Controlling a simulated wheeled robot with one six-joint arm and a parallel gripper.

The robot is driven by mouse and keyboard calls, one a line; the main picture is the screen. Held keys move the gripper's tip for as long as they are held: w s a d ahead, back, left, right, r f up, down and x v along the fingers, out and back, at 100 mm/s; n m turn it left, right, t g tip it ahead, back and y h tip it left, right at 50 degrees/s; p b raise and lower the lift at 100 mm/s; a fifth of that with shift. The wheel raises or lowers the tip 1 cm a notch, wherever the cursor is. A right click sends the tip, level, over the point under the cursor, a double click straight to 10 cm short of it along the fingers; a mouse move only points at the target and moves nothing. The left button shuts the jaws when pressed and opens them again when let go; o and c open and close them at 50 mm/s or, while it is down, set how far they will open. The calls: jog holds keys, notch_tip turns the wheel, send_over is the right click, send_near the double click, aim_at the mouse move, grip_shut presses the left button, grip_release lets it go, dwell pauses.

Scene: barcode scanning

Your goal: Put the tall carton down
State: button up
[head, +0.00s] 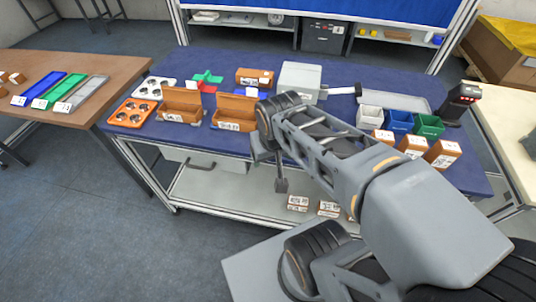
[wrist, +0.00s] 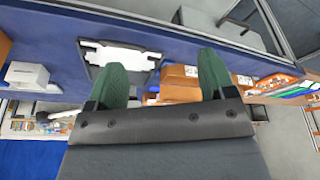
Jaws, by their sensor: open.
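My gripper (wrist: 162,80) shows in the wrist view with its two green fingers wide apart, and nothing is clearly held between them. In the head view my arm reaches over the front edge of the blue table, and the gripper's fingers are hard to make out there. Brown cartons with white labels stand at the table's right: a left one (head: 384,136), a middle one (head: 413,147) and a right one (head: 442,153). Another brown carton (head: 254,77) lies at the back. I cannot tell which is the tall carton.
Two open brown boxes (head: 181,104) (head: 235,112) stand left of my arm, beside an orange tray (head: 133,112). White, blue and green bins (head: 399,121) and a black scanner (head: 460,100) are at the right. A grey box (head: 300,80) stands behind my arm. Small cartons lie on the lower shelf (head: 215,190).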

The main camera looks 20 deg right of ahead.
jog(key=shift+o, duration=0.5)
jog(key=shift+s+a+r+n+t+y, duration=0.1)
jog(key=shift+s+a+n+t+y, duration=0.15)
jog(key=shift+a+n, duration=0.45)
jog(key=shift+w+d+r, duration=0.1)
jog(key=shift+d, duration=0.1)
